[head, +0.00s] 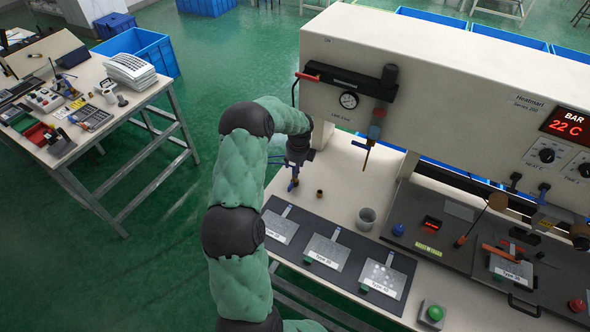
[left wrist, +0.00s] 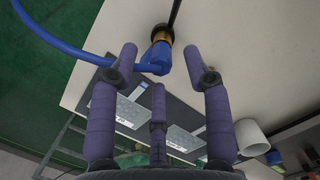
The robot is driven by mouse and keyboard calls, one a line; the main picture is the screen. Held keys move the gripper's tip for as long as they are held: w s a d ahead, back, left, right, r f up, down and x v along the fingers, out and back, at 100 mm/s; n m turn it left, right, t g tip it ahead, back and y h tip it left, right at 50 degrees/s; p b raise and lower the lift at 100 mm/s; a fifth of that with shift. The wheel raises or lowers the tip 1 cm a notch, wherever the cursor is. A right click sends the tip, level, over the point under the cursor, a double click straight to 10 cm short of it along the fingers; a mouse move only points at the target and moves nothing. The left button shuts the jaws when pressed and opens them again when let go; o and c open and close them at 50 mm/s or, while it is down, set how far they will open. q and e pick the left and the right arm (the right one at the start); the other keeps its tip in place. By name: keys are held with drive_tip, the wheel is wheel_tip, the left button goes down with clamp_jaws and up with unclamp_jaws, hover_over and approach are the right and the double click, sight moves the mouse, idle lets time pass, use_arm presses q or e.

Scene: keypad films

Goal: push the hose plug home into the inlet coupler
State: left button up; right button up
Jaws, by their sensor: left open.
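My left gripper (head: 297,163) hangs at the end of the green arm, over the near left part of the pale bench. In the left wrist view its three purple fingers (left wrist: 160,68) are spread and open. A blue hose plug (left wrist: 155,57) shows beyond and between the fingertips, with a blue hose curving off to the left. A brass part with a black round collar (left wrist: 160,31) is against the plug's far end; I cannot tell how deep the plug sits. My right gripper is out of view.
A black mat (head: 305,276) with several labelled plates lies in front. A grey cup (head: 366,218) stands to the right. A small brass-coloured piece (head: 319,193) is on the bench. The pale machine housing (head: 430,95) with a gauge (head: 349,100) rises behind.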

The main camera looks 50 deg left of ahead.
use_arm(q)
wheel_tip(320, 180, up, 10)
drive_tip(key=d, duration=0.1)
drive_tip(key=shift+s+d+f, duration=0.15)
drive_tip(key=shift+d+f, duration=0.05)
idle(0.5)
